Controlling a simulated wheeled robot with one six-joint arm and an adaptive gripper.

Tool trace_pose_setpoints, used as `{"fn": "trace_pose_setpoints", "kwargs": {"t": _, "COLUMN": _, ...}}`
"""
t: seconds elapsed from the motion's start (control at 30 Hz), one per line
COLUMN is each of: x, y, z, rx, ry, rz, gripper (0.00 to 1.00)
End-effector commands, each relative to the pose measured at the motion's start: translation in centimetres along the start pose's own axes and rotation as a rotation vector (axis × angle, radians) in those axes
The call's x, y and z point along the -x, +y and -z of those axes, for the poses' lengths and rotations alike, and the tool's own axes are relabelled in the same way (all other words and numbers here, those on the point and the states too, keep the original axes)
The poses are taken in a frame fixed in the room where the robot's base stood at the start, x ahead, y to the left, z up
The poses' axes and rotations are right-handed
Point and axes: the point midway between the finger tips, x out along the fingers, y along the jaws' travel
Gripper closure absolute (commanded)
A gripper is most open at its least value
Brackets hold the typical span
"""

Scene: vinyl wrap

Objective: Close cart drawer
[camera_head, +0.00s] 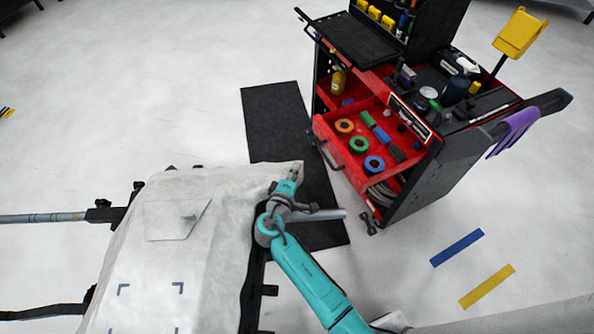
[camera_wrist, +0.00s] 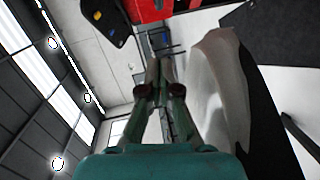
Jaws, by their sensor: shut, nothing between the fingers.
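The red and black cart (camera_head: 440,165) stands at the upper right in the head view. Its red drawer (camera_head: 345,158) is pulled out toward the left and holds tape rolls and small tools. A dark handle (camera_head: 322,152) runs along the drawer's front. My gripper (camera_head: 297,167) is shut and empty, left of and below the drawer front in the picture, apart from it. In the wrist view my gripper (camera_wrist: 159,62) points away from the camera, its fingers together. A red part of the cart (camera_wrist: 150,10) shows at the top there.
A table with a pale cover (camera_head: 190,250) stands at the lower left, close beside my arm. A black floor mat (camera_head: 275,120) lies between table and cart. A flat black shelf (camera_head: 355,38) sticks out from the cart's upper left. Open floor lies to the left.

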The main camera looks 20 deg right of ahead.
Motion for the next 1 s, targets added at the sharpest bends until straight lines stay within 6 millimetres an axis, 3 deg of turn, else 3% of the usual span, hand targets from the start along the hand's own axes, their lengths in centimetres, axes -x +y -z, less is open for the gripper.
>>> {"fn": "trace_pose_setpoints", "kwargs": {"t": 0.4, "x": -7.5, "y": -0.1, "z": -0.7, "rx": 0.001, "ry": -0.003, "rz": 0.002, "gripper": 1.0}}
{"fn": "trace_pose_setpoints", "kwargs": {"t": 0.7, "x": -9.5, "y": -0.1, "z": -2.7, "rx": 0.001, "ry": 0.0, "rz": 0.001, "gripper": 1.0}}
{"fn": "trace_pose_setpoints", "kwargs": {"t": 1.0, "x": -9.7, "y": -0.1, "z": -2.9, "rx": 0.001, "ry": 0.001, "rz": 0.001, "gripper": 1.0}}
